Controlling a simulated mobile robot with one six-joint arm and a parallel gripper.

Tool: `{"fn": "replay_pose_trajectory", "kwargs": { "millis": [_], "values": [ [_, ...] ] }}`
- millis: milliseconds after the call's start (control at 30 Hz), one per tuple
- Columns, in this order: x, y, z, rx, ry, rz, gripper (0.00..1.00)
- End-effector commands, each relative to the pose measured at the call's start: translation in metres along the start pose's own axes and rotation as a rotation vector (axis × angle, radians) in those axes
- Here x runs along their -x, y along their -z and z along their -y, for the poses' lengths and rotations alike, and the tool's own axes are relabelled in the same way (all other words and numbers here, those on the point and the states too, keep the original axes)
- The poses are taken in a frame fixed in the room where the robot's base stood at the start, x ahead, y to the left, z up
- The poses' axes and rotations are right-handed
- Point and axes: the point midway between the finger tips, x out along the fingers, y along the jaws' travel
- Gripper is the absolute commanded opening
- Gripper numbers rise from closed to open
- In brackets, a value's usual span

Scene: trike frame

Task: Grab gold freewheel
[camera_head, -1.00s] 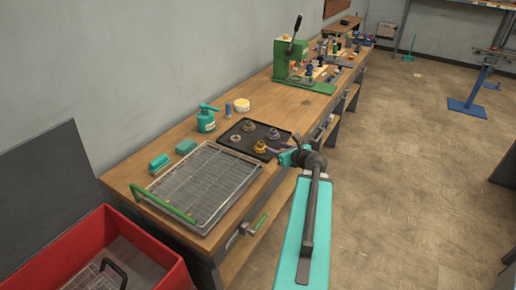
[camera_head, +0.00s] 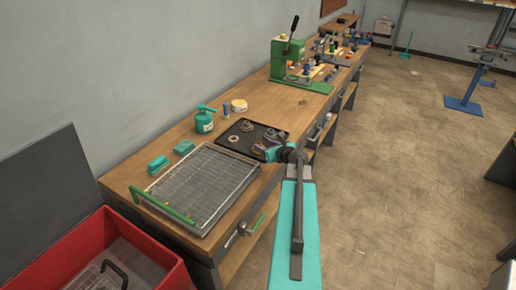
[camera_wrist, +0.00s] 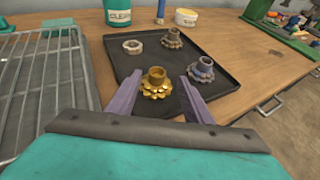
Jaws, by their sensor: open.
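The gold freewheel (camera_wrist: 156,84) sits upright on the black tray (camera_wrist: 205,52) in the wrist view. My gripper (camera_wrist: 160,92) is open, with a purple finger on either side of the gold freewheel and a gap visible to each. In the head view my gripper (camera_head: 262,149) is over the front part of the tray (camera_head: 228,129) and hides most of the gold freewheel. A grey-blue freewheel (camera_wrist: 202,70) stands just right of my right finger. A darker freewheel (camera_wrist: 172,39) and a pale ring (camera_wrist: 132,47) are farther back on the tray.
A wire rack (camera_head: 205,180) lies left of the tray. A teal cleaner can (camera_head: 205,120), a blue bottle (camera_head: 226,111) and a white tub (camera_head: 239,106) stand behind it. The bench (camera_head: 265,110) is clear towards the green press (camera_head: 300,70).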

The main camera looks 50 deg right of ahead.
Motion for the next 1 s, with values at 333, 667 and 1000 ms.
{"fn": "replay_pose_trajectory", "kwargs": {
  "millis": [333, 667, 1000],
  "values": [
    [-0.01, 0.001, 0.0, 0.0, 0.001, 0.0, 0.46],
    [-0.014, -0.001, -0.001, 0.0, -0.001, -0.001, 0.46],
    [-0.043, -0.002, -0.006, 0.0, -0.002, -0.001, 0.46]
  ]
}}
